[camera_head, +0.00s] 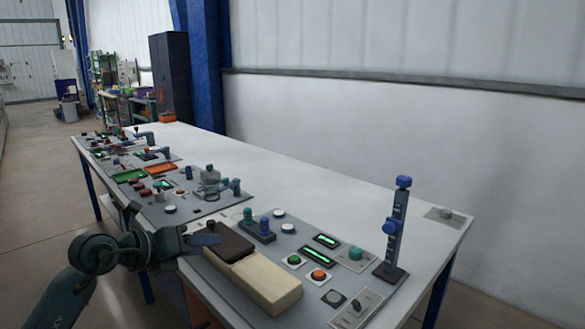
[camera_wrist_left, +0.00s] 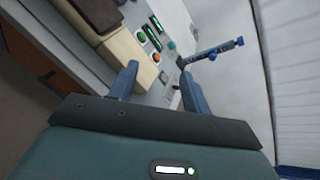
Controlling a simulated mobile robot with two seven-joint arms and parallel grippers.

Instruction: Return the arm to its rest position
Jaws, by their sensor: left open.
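My left gripper (camera_head: 206,240) is at the near left edge of the table, beside the dark brown block on the beige box. In the left wrist view my left gripper (camera_wrist_left: 160,85) shows its two fingers spread apart with nothing between them. The left arm (camera_head: 95,255) comes in from the lower left of the head view. My right gripper is in neither view.
The long white table (camera_head: 310,180) carries control panels with buttons and green displays. A beige box (camera_head: 262,282) with a dark brown top part (camera_head: 229,246) lies close to my gripper. A post with blue knobs (camera_head: 396,230) stands upright at the right. Open floor (camera_head: 35,200) lies left.

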